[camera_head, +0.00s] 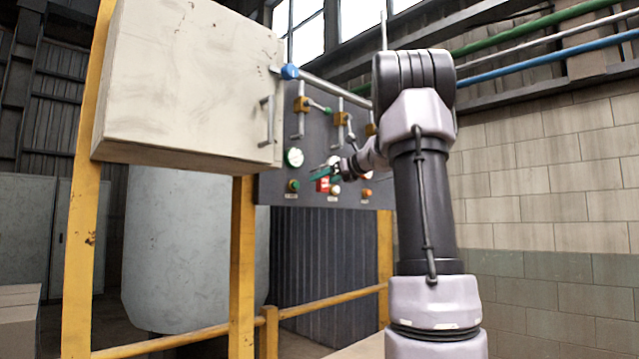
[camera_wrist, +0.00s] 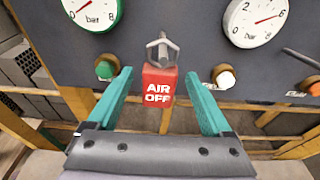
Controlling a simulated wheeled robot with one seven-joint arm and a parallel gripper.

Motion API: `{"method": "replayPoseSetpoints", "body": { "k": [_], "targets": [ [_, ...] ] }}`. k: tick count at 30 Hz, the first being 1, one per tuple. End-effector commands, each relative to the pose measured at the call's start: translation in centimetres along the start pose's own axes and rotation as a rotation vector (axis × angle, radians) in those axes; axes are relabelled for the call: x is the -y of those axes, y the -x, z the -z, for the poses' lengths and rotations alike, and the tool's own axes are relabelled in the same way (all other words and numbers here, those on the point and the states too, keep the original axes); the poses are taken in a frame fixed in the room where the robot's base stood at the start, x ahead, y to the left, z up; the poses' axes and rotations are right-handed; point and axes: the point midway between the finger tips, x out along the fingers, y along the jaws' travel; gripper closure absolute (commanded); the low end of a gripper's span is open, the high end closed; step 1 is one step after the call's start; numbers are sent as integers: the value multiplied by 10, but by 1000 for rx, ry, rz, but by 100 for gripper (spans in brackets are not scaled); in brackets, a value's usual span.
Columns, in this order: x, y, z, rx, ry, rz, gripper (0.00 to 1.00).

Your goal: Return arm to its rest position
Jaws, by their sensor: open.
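My gripper (camera_head: 325,171) is at the grey control panel, and my arm reaches to it from the right. In the wrist view, the two green fingers of my gripper (camera_wrist: 158,76) are spread wide with nothing held between them. A red "AIR OFF" tag (camera_wrist: 160,88) hangs from a metal hook (camera_wrist: 162,48) on the panel, seen between the fingers and apart from both. The red tag also shows in the head view (camera_head: 322,184), partly covered by my gripper.
The panel (camera_wrist: 150,20) carries gauges (camera_wrist: 257,18), a green button (camera_wrist: 105,68), a white button (camera_wrist: 224,77) and valves with orange bodies (camera_head: 301,104). A large pale cabinet (camera_head: 185,85) juts out left of my arm. Yellow posts (camera_head: 243,260) and a rail stand below.

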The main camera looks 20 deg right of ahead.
Motion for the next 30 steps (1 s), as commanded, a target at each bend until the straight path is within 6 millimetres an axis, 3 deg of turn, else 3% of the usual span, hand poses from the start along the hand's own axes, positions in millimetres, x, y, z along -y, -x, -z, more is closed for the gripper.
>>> {"method": "replayPoseSetpoints", "body": {
  "k": [3, 9, 15, 22, 26, 30],
  "targets": [
    [0, 27, -1, 2, 1, 2, 16],
    [0, 61, 0, 1, 1, 1, 16],
    [0, 76, 0, 0, 1, 1, 16],
    [-6, 77, 2, -10, 24, -7, 16],
    [-47, 79, 21, -74, 190, -56, 16],
    [-130, 93, 71, -199, 590, -183, 16]
  ]
}}
